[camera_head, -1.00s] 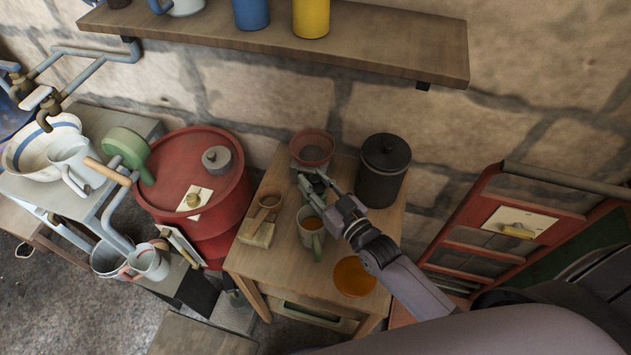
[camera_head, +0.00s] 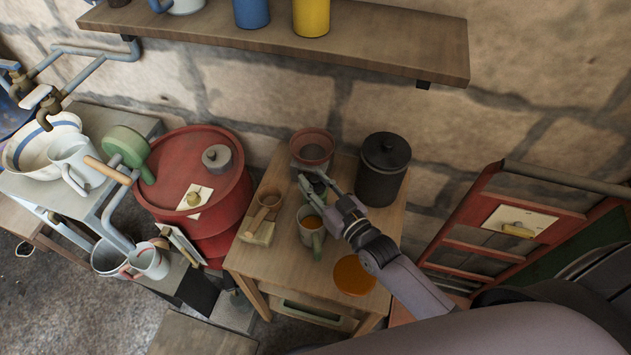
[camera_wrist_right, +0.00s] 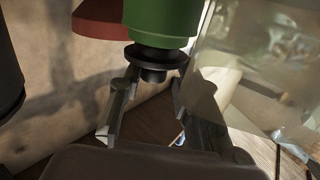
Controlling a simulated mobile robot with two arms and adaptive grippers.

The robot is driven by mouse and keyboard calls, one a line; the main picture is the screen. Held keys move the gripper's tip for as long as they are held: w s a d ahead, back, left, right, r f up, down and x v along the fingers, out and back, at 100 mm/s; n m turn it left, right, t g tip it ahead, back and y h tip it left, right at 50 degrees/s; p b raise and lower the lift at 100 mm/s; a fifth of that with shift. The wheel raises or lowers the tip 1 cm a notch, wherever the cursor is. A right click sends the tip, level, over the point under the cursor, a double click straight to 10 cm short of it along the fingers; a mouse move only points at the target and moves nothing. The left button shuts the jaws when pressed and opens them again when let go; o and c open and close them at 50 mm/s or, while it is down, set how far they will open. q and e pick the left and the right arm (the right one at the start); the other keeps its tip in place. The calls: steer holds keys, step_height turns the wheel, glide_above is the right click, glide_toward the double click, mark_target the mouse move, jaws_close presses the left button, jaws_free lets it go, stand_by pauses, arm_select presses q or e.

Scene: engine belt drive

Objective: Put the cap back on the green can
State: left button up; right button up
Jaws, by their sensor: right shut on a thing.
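The black cap is against the end of a green cylindrical body (camera_wrist_right: 160,20), which looks like the green can. In the head view the green can (camera_head: 318,189) shows only as a small patch by the fingers. I cannot tell whether the cap is seated on it. My left gripper is not in view.
A reddish bowl (camera_head: 312,147) is behind, a black lidded canister (camera_head: 383,178) to the right.

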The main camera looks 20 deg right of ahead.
steer(key=shift+f, duration=0.45)
steer(key=o, duration=0.9)
steer(key=v, duration=1.2)
